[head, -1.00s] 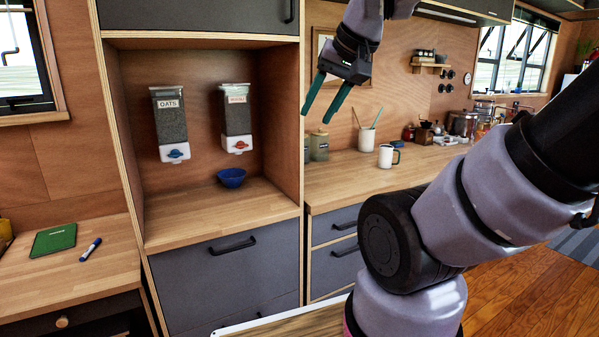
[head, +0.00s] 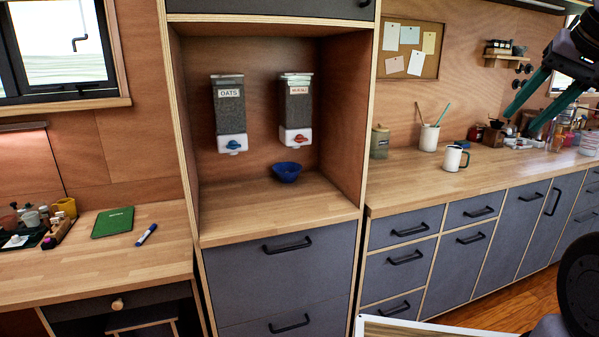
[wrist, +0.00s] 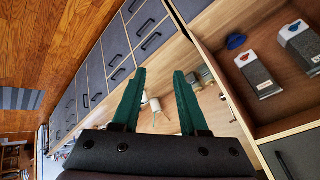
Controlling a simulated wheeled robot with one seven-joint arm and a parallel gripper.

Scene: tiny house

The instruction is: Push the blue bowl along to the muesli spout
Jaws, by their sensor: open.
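The blue bowl (head: 287,172) stands upright on the wooden floor of the alcove. It is below and slightly left of the muesli dispenser's white spout (head: 296,137) in the head view. The muesli dispenser (head: 298,104) hangs on the back wall, right of the oats dispenser (head: 228,106), which has a blue knob. My gripper (head: 521,122) is open and empty, well right of the alcove in the head view and apart from the bowl. In the wrist view my gripper's fingers (wrist: 159,72) are spread, with the bowl (wrist: 235,42) off to the right.
The alcove's right side wall (head: 343,105) separates it from the long counter (head: 420,177). A white mug (head: 454,158), a utensil pot (head: 429,138) and a canister (head: 380,142) stand there. A green book (head: 113,222) and a marker (head: 146,235) lie on the left desk.

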